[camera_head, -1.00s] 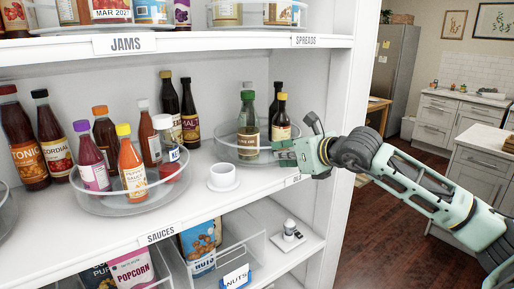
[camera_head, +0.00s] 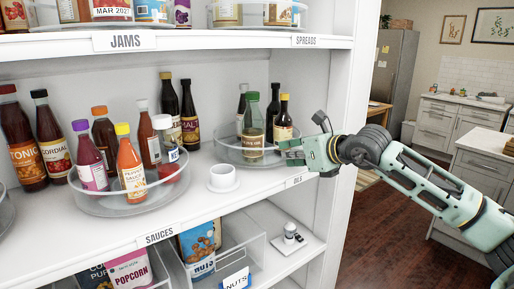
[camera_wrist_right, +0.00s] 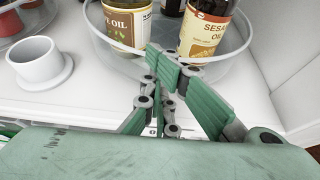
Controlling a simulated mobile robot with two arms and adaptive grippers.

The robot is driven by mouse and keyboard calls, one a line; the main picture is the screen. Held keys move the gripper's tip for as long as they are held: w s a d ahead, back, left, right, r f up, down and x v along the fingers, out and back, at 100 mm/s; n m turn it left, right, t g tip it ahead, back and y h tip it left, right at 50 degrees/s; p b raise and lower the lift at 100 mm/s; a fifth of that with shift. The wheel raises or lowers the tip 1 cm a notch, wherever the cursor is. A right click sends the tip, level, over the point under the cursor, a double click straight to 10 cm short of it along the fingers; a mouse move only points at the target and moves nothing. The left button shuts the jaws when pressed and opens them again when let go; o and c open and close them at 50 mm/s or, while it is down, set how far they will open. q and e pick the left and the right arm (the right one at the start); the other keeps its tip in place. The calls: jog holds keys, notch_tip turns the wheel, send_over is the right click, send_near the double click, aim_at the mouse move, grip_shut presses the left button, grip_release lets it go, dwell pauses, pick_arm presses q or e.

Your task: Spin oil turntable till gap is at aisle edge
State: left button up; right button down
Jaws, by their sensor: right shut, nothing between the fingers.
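The oil turntable (camera_head: 228,152) is a clear, low-walled round tray at the right end of the middle shelf. It holds a green-capped oil bottle (camera_head: 254,125), a sesame oil bottle (camera_head: 284,122) and dark bottles behind them. In the right wrist view, the sesame oil (camera_wrist_right: 205,35) stands right of the other labelled oil bottle (camera_wrist_right: 125,25), with a narrow space between. The tray's left part looks bare in the head view. My right gripper (camera_head: 284,150) is shut and empty, its fingertips (camera_wrist_right: 168,68) at the tray's front rim; contact is unclear. My left gripper is out of view.
A white cup on a saucer (camera_head: 223,178) stands left of the oil tray. Beyond it is the sauces turntable (camera_head: 130,205) with several bottles. The shelf's white side post (camera_head: 338,90) rises close to my right gripper. The aisle floor at right is open.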

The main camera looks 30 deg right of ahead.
jog(key=shift+w+d+b, duration=0.1)
jog(key=shift+d+b, duration=0.25)
jog(key=shift+d, duration=0.85)
jog(key=shift+w+d, duration=0.25)
jog(key=shift+d, duration=0.85)
